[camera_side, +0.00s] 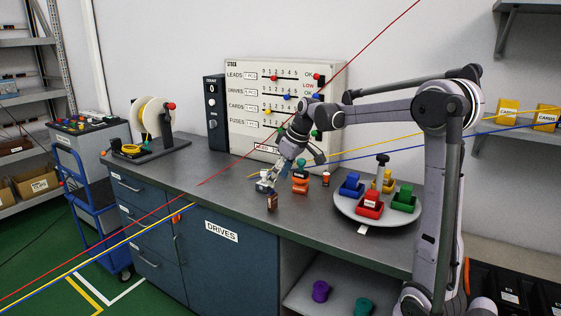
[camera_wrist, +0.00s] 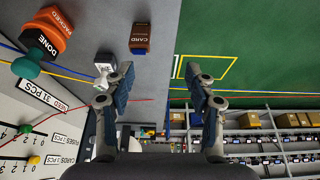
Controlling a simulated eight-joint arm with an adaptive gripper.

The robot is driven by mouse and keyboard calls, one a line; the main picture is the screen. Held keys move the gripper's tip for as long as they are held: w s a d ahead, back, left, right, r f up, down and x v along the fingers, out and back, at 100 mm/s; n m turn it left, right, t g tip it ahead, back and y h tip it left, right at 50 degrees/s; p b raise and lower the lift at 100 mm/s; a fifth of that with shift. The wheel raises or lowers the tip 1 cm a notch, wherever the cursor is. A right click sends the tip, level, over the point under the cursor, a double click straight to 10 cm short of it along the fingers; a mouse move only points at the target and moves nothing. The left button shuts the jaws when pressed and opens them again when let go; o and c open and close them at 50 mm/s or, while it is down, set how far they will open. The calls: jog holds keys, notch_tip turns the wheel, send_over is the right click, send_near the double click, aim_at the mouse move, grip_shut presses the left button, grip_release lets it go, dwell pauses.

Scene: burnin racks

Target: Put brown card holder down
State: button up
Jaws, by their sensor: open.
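The brown card holder (camera_side: 272,202) stands on the grey bench top (camera_side: 225,185) near its front edge. In the wrist view it shows as a small brown block marked CARD (camera_wrist: 140,38), beyond my fingertips and left of centre. My gripper (camera_side: 274,184) points down just above and behind it in the side view. The fingers (camera_wrist: 162,85) are spread apart with nothing between them. The holder looks clear of both fingers. How high the fingertips are above the bench is hard to tell.
An orange stamp with a teal knob (camera_side: 300,183) is just right of my gripper. A round tray (camera_side: 345,208) holds coloured blocks farther right. Red, yellow and blue lines cross the view. Bench left of my gripper is clear.

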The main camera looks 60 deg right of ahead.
jog(key=s+a+f+t, duration=0.1)
jog(key=s+a+f, duration=0.1)
jog(key=s+a, duration=0.5)
jog(key=s+a+f+t, duration=0.1)
jog(key=s+a, duration=0.6)
jog(key=a, duration=1.1)
jog(key=shift+f+t, duration=0.3)
jog(key=shift+f, duration=0.55)
